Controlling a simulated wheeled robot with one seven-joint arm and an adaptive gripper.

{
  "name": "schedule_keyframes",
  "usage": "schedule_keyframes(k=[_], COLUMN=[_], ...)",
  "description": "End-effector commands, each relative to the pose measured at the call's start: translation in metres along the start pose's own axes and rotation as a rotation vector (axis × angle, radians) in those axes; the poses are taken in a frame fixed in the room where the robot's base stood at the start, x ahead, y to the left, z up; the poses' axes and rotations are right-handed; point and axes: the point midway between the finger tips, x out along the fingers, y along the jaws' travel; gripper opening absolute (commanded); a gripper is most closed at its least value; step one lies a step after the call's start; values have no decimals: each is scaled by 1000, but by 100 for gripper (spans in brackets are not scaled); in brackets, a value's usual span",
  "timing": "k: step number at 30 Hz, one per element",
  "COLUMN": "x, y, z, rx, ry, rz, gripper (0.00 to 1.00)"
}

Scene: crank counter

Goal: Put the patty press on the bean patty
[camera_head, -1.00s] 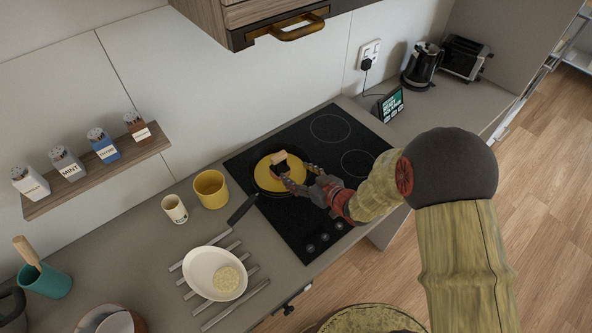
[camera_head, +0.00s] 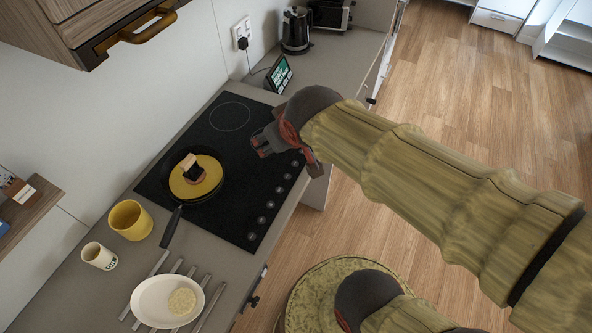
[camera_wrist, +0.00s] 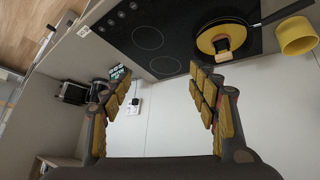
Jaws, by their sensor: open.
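The patty press, a yellow disc (camera_head: 207,182) with a wooden handle (camera_head: 190,165), lies in a black frying pan (camera_head: 168,197) on the cooktop. It also shows in the wrist view, with its yellow disc (camera_wrist: 208,40) in the pan. Whatever is under the disc is hidden, so I cannot see a bean patty there. A pale round patty (camera_head: 182,301) lies on a white oval plate (camera_head: 150,312). My gripper (camera_head: 262,146) is open and empty, right of the press and apart from it. In the wrist view my gripper (camera_wrist: 164,86) has its fingers spread wide.
A yellow mug (camera_head: 128,222) and a white cup (camera_head: 97,256) stand left of the black cooktop (camera_head: 240,210). Several metal bars lie under the plate. A small screen (camera_head: 279,75) and a kettle (camera_head: 296,32) stand at the back. A cabinet (camera_head: 85,20) overhangs the upper left.

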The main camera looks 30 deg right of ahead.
Motion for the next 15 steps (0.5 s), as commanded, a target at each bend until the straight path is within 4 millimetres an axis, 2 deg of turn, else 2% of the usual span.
schedule_keyframes(k=[1,3,6,10,15], x=[-24,-47,-69,-82,-83], y=[-3,-8,-16,-22,-22], z=[16,39,64,79,81], rx=[23,45,64,73,73], ry=[-26,-74,-122,-153,-158], rz=[-12,-35,-62,-82,-84], gripper=[60,60,60,60,60])
